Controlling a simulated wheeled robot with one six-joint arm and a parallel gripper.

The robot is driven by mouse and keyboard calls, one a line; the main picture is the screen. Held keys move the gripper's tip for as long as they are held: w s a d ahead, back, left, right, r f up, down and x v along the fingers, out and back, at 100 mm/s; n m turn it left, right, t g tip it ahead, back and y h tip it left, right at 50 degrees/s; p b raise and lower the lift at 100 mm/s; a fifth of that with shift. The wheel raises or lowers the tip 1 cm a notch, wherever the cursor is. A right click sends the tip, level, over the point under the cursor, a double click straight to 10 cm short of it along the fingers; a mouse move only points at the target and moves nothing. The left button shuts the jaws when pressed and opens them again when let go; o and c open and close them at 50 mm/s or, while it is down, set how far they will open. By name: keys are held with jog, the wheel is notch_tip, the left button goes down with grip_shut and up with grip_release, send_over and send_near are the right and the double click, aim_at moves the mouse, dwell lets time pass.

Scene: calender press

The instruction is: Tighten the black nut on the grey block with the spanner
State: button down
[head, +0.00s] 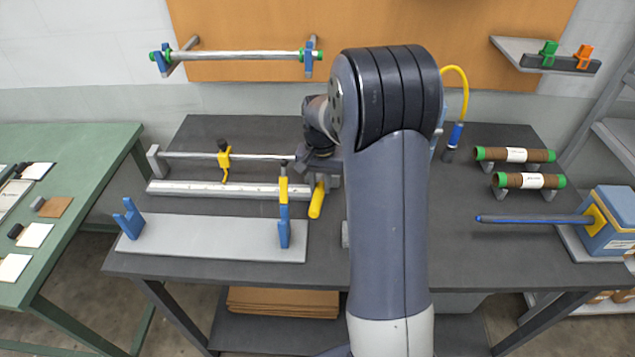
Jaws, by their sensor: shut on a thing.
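My gripper (320,168) is at the right end of the rail fixture, just left of my large arm link. Its fingers are small and partly hidden by my wrist. A yellow handle (317,200), apparently the spanner's, slants down from the gripper; the spanner's head cannot be made out. My gripper is shut on it. A sliver of a grey part (345,234) shows at the left edge of my arm; I cannot tell whether it is the grey block. The black nut cannot be made out, nor can I tell whether the spanner touches it.
A rail with a yellow slider (224,160) and a grey plate with blue forked posts (284,232) stand left of my gripper. A blue-tipped yellow hose (455,132), brown rolls (515,155) and a blue box with a rod (610,222) are at the right. My arm hides the bench's middle.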

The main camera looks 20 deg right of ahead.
jog(key=shift+d+r, duration=0.15)
jog(key=shift+r, duration=0.05)
dwell(0.3)
jog(key=shift+r+p, duration=1.85)
jog(key=shift+r, duration=0.5)
jog(key=c, duration=1.7)
grip_release()
jog(key=shift+c, duration=0.2)
grip_shut()
